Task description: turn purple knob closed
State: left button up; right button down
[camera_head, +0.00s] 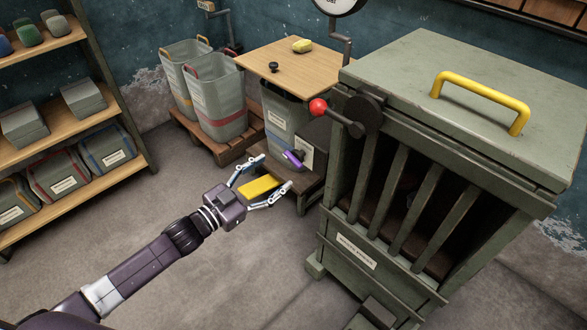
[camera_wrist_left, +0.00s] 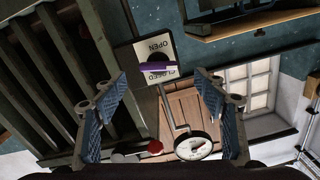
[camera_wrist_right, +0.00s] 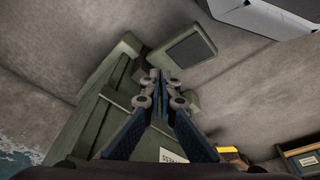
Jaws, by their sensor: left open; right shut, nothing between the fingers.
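The purple knob (camera_head: 293,157) sits low beside the slatted green cabinet, by a pale plate (camera_head: 306,154). In the left wrist view the knob (camera_wrist_left: 157,67) is a bar lying nearly level across the plate, between upside-down labels OPEN and CLOSED; I cannot tell which one it is set to. My left gripper (camera_head: 269,174) is open just left of and in front of the knob, apart from it as far as I can see. In the left wrist view nothing is between its fingers (camera_wrist_left: 160,85). My right gripper (camera_wrist_right: 160,90) is shut and empty, away from the knob.
The green cabinet (camera_head: 345,250) stands right of the knob, with a red-ball lever (camera_head: 318,107) above. A wooden board (camera_head: 283,63) is behind, bins (camera_head: 214,100) on a pallet further left. A yellow piece (camera_head: 259,186) shows between my left fingers in the head view.

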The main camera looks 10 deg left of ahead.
aim_at(291, 160)
pick_arm(q)
jog(key=shift+h, duration=0.3)
jog(key=x, duration=0.5)
jog(key=b+x, duration=0.1)
jog(key=x, duration=0.2)
jog(key=shift+s+d+r, duration=0.1)
jog(key=shift+d+r, duration=0.1)
jog(key=shift+r, duration=0.15)
pick_arm(e)
notch_tip(291, 160, up, 5)
jog(key=shift+w+f, duration=0.1)
jog(key=shift+f, duration=0.1)
pick_arm(q)
jog(key=c, duration=1.2)
jog(key=shift+o, duration=0.2)
